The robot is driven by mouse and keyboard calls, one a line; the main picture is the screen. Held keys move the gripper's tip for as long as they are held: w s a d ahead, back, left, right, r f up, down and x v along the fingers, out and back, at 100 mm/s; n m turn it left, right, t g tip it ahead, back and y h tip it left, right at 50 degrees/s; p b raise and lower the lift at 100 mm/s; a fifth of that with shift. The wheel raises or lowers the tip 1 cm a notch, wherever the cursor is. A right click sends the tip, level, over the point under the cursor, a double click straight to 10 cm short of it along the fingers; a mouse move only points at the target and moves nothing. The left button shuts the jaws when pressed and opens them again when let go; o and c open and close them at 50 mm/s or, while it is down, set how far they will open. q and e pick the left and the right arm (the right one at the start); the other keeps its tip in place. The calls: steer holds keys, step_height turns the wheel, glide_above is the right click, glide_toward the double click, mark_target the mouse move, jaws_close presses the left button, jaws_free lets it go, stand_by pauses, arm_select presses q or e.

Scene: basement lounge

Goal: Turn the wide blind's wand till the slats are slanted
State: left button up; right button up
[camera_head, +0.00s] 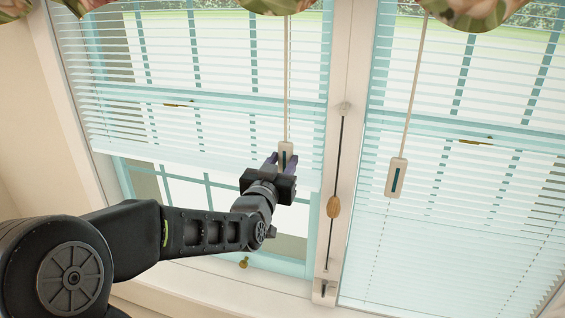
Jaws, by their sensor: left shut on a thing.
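Two white slatted blinds hang side by side. The left blind (200,62) ends partway down its window; the right blind (470,225) reaches lower and is cut off by the picture edge. I cannot tell for sure which is the wide one. In both, the outside shows through gaps between the slats. A pale wand (286,80) hangs at the left blind's right side. My left gripper (284,158) is shut on the handle at its lower end, the fingers partly covering it. Another wand (412,85) hangs free on the right blind, with its handle (396,178) untouched. My right gripper is out of view.
A cream post (338,150) divides the windows. A thin dark cord (337,160) with a wooden toggle (333,207) runs down it, close to the right of my gripper. A patterned valance (460,10) hangs along the top. The sill (240,287) lies below my arm.

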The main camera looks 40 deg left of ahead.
arm_select(q)
jaws_close()
